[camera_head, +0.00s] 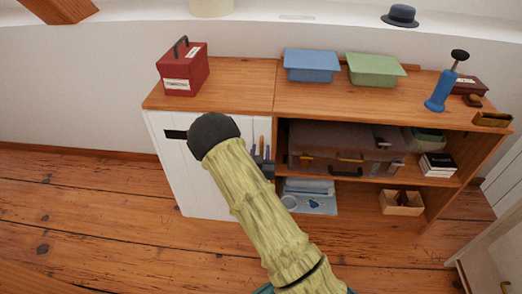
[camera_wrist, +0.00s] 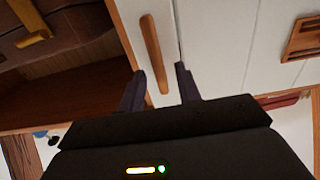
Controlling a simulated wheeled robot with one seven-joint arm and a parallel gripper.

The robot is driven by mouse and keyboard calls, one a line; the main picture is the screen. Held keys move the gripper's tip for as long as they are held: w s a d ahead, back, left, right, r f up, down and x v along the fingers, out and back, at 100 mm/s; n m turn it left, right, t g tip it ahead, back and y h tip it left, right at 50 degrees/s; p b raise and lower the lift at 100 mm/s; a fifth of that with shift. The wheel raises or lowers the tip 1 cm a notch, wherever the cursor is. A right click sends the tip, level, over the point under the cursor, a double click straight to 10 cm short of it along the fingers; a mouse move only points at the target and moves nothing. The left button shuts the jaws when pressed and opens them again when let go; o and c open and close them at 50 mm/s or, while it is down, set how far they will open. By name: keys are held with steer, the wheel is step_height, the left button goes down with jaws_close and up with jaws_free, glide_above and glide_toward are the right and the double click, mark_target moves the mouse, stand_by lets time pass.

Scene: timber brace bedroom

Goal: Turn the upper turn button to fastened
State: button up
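A slim wooden turn button (camera_wrist: 152,48) shows in the wrist view on the white cabinet front (camera_wrist: 218,45). It lies nearly parallel to the dark seam beside it, not across it. In the head view the turn button (camera_head: 262,143) is a small upright strip near the right edge of the white front. My gripper (camera_wrist: 160,88) is open, with its dark fingers apart on either side of the button's near end. Whether either finger touches the button cannot be told. In the head view my arm hides much of the white front; no second turn button can be made out.
The wooden cabinet top (camera_head: 235,88) bears a red box (camera_head: 183,72), a blue bin (camera_head: 312,66), a green bin (camera_head: 374,70) and a blue pump-like object (camera_head: 440,92). Open shelves at right hold a brown case (camera_head: 335,142). The plank floor (camera_head: 90,215) at left is clear.

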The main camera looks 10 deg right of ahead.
steer(key=shift+w+d, duration=0.25)
steer(key=shift+w, duration=0.4)
jaws_close()
